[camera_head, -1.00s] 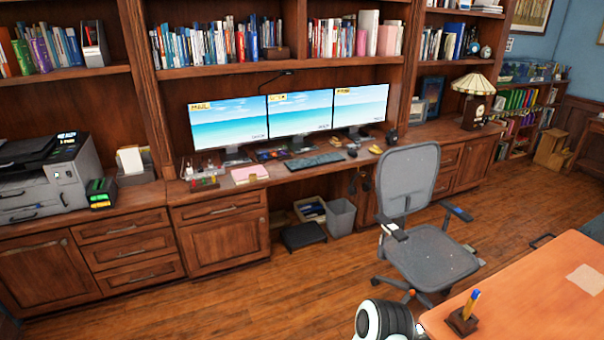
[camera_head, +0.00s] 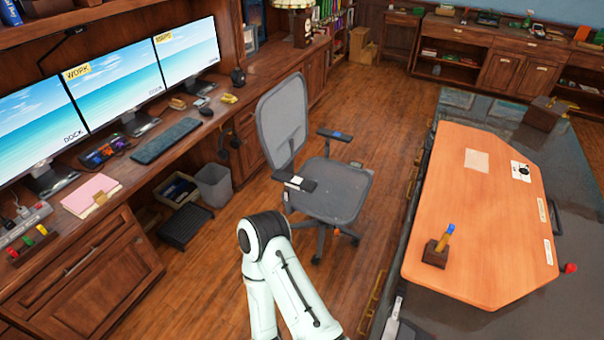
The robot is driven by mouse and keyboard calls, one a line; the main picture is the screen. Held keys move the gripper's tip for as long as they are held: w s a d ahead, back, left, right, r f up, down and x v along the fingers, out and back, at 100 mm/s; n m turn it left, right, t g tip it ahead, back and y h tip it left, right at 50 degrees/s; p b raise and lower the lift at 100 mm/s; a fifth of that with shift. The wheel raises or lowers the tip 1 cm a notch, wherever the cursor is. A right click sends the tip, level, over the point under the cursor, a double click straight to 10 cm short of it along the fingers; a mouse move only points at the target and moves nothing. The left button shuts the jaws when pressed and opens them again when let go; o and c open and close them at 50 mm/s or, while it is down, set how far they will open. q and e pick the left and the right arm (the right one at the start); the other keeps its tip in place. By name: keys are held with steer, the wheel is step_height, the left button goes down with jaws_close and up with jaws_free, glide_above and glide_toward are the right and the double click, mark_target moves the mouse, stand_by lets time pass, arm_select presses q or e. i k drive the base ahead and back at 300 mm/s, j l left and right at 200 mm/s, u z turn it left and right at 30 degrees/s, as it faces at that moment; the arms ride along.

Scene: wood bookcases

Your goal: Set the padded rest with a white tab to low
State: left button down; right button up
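A grey office chair (camera_head: 332,190) stands between the desk and the orange-topped table. Its nearer padded armrest (camera_head: 306,186) is black and has a white tab (camera_head: 295,181) on it. Its farther padded armrest (camera_head: 322,132) is black with a blue tab (camera_head: 337,135). I cannot tell from this view how high each armrest is set. One of my white arms reaches up from the bottom of the view, in front of the chair and apart from the armrests. Neither gripper is in view.
The desk (camera_head: 215,112) with monitors and a keyboard runs along the left. A grey bin (camera_head: 214,186) stands under it. The orange tabletop (camera_head: 480,210) with a pen holder (camera_head: 436,252) is on the right. Wood floor (camera_head: 375,190) is clear between chair and table.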

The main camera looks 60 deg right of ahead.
mark_target(289, 180)
steer(key=i+z, duration=0.7)
steer(key=i, duration=0.15)
steer(key=i+j+z, duration=0.15)
steer(key=i+z, duration=0.2)
